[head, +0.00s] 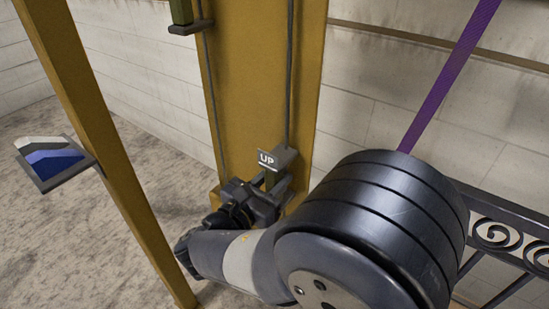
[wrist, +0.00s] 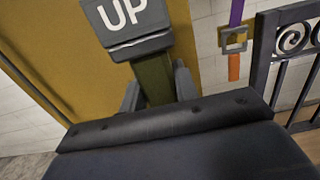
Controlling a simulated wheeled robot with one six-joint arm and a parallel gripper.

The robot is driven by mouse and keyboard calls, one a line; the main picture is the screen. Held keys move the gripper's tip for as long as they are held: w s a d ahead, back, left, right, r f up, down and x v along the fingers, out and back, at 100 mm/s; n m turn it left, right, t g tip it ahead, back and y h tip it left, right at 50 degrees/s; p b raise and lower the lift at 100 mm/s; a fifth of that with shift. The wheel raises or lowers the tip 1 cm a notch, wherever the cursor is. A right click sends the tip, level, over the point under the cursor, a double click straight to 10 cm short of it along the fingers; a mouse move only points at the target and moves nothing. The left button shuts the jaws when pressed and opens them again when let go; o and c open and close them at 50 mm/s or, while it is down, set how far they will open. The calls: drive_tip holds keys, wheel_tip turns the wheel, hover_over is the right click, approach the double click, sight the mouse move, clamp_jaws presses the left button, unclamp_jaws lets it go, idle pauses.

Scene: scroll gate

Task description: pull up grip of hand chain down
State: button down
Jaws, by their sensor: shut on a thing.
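The up grip (head: 277,161) of the hand chain hangs low in front of the yellow post, with a grey plate lettered "UP". In the wrist view the UP plate (wrist: 128,22) is at the top, above an olive-green bar (wrist: 155,78). My gripper (head: 272,190) is at the grip just below the plate. It also shows in the wrist view (wrist: 157,92), its dark fingers on both sides of the green bar, shut on it. The hand chain (head: 289,70) runs up the post from the grip. The lower end of the grip is hidden behind my gripper.
A second green grip (head: 182,14) with a grey plate hangs high on the post's left side. A yellow leg (head: 105,130) carries a small blue-and-white panel (head: 52,160). A purple strap (head: 450,75) and a black scrollwork gate (head: 510,240) stand at the right.

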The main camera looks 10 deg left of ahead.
wheel_tip(320, 180, down, 10)
drive_tip(key=b, duration=0.3)
drive_tip(key=shift+r, duration=0.2)
drive_tip(key=shift+d, duration=0.1)
drive_tip(key=c, duration=1.4)
unclamp_jaws()
drive_tip(key=shift+c, duration=0.2)
drive_tip(key=o, duration=0.4)
drive_tip(key=shift+r, duration=0.2)
drive_tip(key=shift+c, duration=0.2)
drive_tip(key=shift+s+a, duration=0.2)
drive_tip(key=v, duration=1)
drive_tip(key=shift+s, duration=0.2)
drive_tip(key=shift+w, duration=0.1)
